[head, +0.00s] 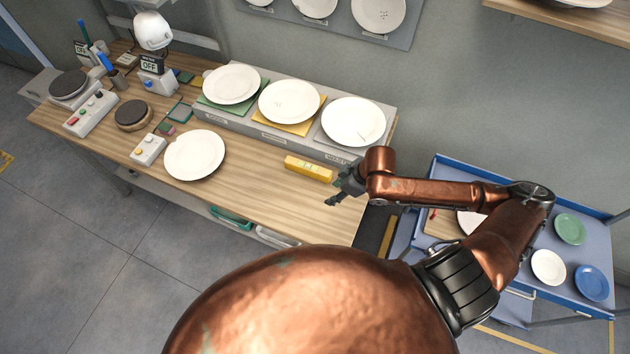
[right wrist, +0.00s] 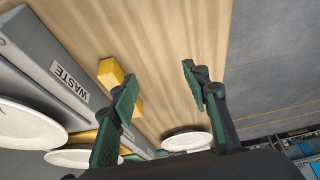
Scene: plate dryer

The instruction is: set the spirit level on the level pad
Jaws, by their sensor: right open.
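The spirit level (head: 308,169) is a yellow bar with pale vial spots on top. It lies flat on the wooden bench, in front of the grey raised shelf. My right gripper (head: 338,190) is open and empty, just right of the level. In the right wrist view, the level (right wrist: 109,72) shows partly behind the left-hand finger of my open right gripper (right wrist: 160,74), outside the gap between the fingers. A small dark green-edged square (head: 180,113) on the bench may be the level pad; I cannot tell for sure. My left gripper is not in view.
White plates stand on the grey shelf (head: 240,113); another white plate (head: 194,155) lies on the bench left of the level. A blue cart (head: 592,250) with dishes stands right.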

